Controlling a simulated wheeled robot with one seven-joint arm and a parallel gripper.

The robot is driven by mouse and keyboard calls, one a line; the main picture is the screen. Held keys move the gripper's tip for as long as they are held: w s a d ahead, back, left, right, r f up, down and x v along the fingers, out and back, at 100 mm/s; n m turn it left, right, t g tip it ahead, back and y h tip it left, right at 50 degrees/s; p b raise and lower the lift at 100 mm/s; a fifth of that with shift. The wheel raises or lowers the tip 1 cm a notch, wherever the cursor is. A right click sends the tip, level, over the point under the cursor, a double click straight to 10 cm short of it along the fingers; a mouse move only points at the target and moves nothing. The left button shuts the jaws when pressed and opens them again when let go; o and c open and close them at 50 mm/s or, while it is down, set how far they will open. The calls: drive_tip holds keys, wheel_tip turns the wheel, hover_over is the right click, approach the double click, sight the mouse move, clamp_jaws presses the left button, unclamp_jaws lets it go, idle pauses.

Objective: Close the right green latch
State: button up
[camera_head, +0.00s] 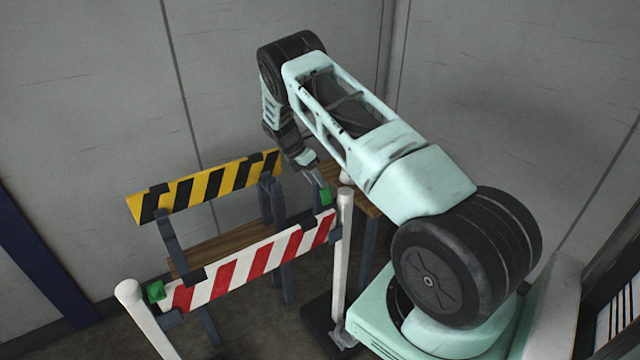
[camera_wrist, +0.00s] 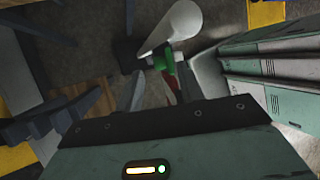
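The right green latch (camera_head: 326,196) sits at the right end of the red-and-white striped board (camera_head: 252,262), beside a white post (camera_head: 343,240). It also shows in the wrist view (camera_wrist: 166,63), just past my fingertips, next to the white post (camera_wrist: 178,25). My gripper (camera_head: 317,179) is just above this latch in the head view. In the wrist view my gripper (camera_wrist: 156,82) has its two grey fingers apart, with nothing seen held between them. Whether a finger touches the latch is unclear. The left green latch (camera_head: 155,291) is at the board's other end, by another white post (camera_head: 140,310).
A yellow-and-black striped board (camera_head: 205,187) stands behind the red-and-white one, with a wooden plank (camera_head: 225,246) between them. Dark upright supports (camera_head: 270,198) stand close to my gripper. Grey walls (camera_head: 90,110) close off the back.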

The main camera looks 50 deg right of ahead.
sight(325, 196)
drive_tip(key=shift+x, duration=1.8)
drive_tip(key=shift+r, duration=0.1)
drive_tip(key=c, duration=0.8)
drive_tip(key=shift+w+a+r+t+p, duration=0.1)
drive_tip(key=shift+w+r+t+p, duration=0.05)
drive_tip(key=shift+t+p, duration=0.15)
drive_tip(key=shift+r, duration=0.1)
